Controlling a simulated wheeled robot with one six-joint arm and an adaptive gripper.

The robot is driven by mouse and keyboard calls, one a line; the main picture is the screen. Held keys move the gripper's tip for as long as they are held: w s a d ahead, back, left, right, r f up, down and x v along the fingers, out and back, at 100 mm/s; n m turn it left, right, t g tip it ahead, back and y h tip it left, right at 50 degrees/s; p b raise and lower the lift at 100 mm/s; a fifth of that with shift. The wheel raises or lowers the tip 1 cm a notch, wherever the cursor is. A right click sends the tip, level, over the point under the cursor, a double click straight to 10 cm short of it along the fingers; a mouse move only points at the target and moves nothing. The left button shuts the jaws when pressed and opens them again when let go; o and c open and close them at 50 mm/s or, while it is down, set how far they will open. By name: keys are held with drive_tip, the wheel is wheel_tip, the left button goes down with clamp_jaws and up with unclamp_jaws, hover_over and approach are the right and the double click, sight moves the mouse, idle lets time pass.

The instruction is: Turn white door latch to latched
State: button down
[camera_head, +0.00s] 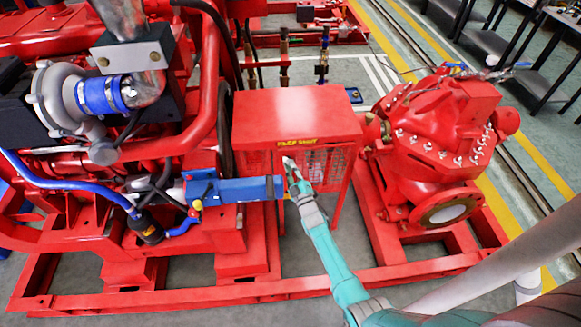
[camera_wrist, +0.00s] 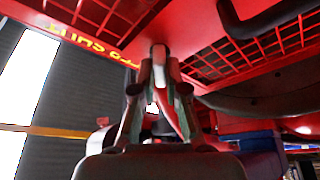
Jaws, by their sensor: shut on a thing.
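The red guard box (camera_head: 297,112) with mesh sides stands in the middle of the head view and bears a yellow "KEEP SHUT" label (camera_head: 297,141). The small white latch (camera_head: 286,160) shows just below the label, at my gripper's tip. In the wrist view the white latch (camera_wrist: 158,52) sits between the fingertips. My gripper (camera_head: 291,170) is shut on it, against the front of the box; its fingers also show in the wrist view (camera_wrist: 158,75). The fingers hide most of the latch, so its exact angle cannot be told.
A red engine with a turbocharger (camera_head: 70,98) fills the left, and a red pump (camera_head: 440,135) stands at right. A red base frame (camera_head: 200,292) runs below. Mesh (camera_wrist: 260,50) lies close above the fingers.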

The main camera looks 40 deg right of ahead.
drive_tip(key=shift+m, duration=0.8)
drive_tip(key=shift+h, duration=0.4)
drive_tip(key=c, duration=1.2)
unclamp_jaws()
drive_tip(key=shift+a, duration=0.1)
drive_tip(key=v, duration=1.2)
drive_tip(key=shift+o, duration=0.2)
